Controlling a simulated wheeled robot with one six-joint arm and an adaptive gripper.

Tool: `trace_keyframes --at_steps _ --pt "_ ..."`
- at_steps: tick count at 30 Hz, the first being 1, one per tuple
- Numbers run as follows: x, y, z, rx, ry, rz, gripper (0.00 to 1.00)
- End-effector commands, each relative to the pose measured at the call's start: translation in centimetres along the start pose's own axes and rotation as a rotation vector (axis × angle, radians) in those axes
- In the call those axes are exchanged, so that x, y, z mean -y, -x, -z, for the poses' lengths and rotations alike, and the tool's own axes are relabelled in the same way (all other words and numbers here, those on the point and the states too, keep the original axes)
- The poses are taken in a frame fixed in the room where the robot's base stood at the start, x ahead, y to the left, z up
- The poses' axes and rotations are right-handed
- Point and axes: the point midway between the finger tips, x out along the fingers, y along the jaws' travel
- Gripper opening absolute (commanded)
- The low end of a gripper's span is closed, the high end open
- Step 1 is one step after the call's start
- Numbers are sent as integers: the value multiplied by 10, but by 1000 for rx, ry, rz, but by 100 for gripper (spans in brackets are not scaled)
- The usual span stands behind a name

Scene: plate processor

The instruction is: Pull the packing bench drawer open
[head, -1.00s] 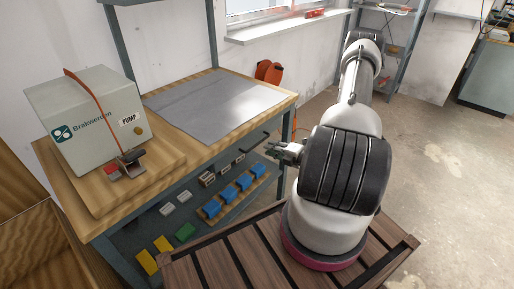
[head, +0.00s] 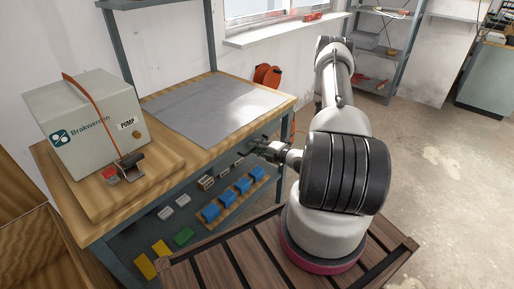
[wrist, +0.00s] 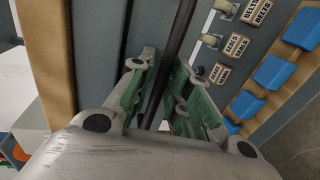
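The packing bench (head: 200,150) has a wooden top and a grey-blue front. In the wrist view, a dark bar handle (wrist: 182,35) runs along the grey drawer front (wrist: 97,40), just below the wooden edge. My gripper (wrist: 164,62) is open, with its green-padded fingers on either side of the bar. A gap shows beside the bar; I cannot tell whether either finger touches it. In the head view my gripper (head: 257,147) is at the bench front below the top's right part, and it hides part of the handle. The drawer looks shut.
Blue blocks (head: 227,194) and small labelled boxes (wrist: 237,45) lie on the shelf below. A pump box (head: 90,110) stands on the bench top's left, a grey sheet (head: 215,107) on its right. Open floor (head: 430,160) lies to the right.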

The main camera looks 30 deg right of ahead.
Motion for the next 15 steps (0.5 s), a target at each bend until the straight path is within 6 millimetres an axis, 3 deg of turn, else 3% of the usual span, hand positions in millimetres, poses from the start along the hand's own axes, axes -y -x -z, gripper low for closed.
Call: trace_keyframes --at_steps 1,4,15 --pt "0 0 0 0 0 0 15" --pt "0 0 0 0 0 0 0" --pt "1 5 0 0 0 0 0"
